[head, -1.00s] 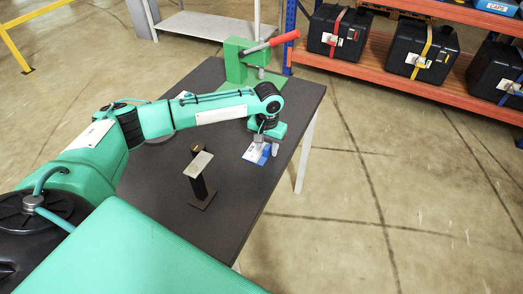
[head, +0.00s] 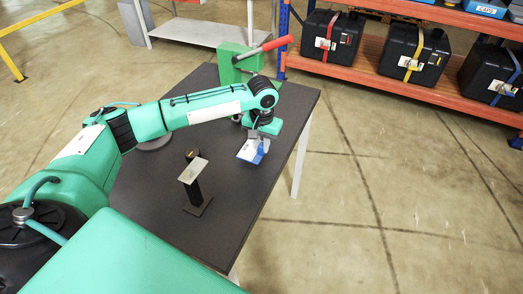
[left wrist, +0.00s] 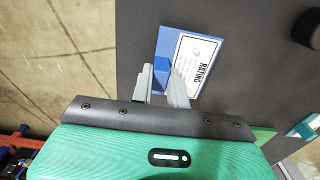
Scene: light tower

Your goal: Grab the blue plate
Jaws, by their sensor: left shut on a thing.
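The blue plate (head: 262,147) with a white label is at the right part of the dark table (head: 235,200). In the left wrist view the blue plate (left wrist: 170,45) shows a white label reading "RATING" and a raised blue block between my fingers. My left gripper (head: 256,138) is above the plate, and it also shows in the left wrist view (left wrist: 165,75). It is shut on the plate's blue block. The plate looks tilted; I cannot tell how far it is off the table. My right gripper is not in view.
A small black stand with a light metal top (head: 193,171) is left of the plate. A green press with a red handle (head: 240,62) stands at the table's back. An orange rack (head: 375,70) with black cases is at the back right. The floor at right is clear.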

